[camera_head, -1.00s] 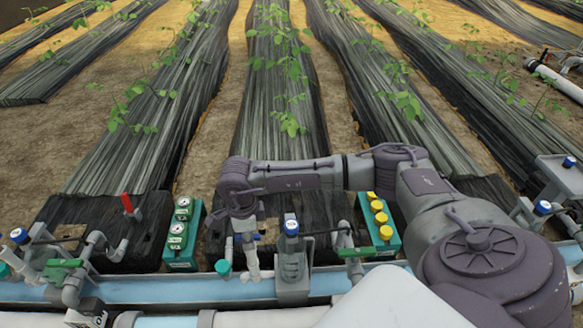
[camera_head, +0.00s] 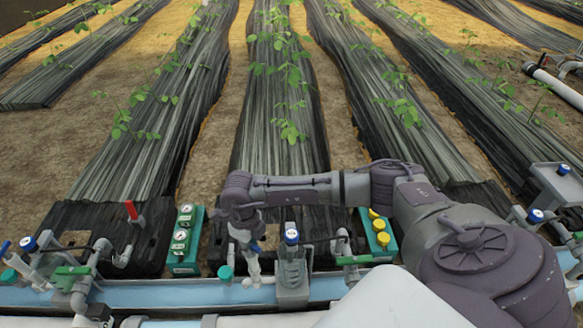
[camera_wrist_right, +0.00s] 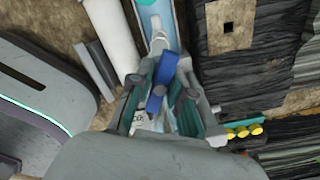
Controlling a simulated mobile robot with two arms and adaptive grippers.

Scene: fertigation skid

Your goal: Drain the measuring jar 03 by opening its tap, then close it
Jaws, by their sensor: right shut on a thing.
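The measuring jar (camera_head: 252,266) is a pale, whitish upright piece at the blue trough, with its lower part below my right gripper. Its number cannot be read here. Its tap has a blue handle (camera_wrist_right: 157,92), which shows between the fingers in the right wrist view; a bit of blue also shows in the head view. My right gripper (camera_head: 247,232) reaches down over the jar from the right and is shut on the blue tap handle. In the wrist view, the right gripper (camera_wrist_right: 163,95) has its teal-padded fingers on both sides of the handle. The left gripper is not in view.
A green box with gauges (camera_head: 184,240) is at left, and one with yellow knobs (camera_head: 379,234) at right. Pipes with green-handled valves (camera_head: 73,271) line the blue trough (camera_head: 150,295). Crop rows lie behind.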

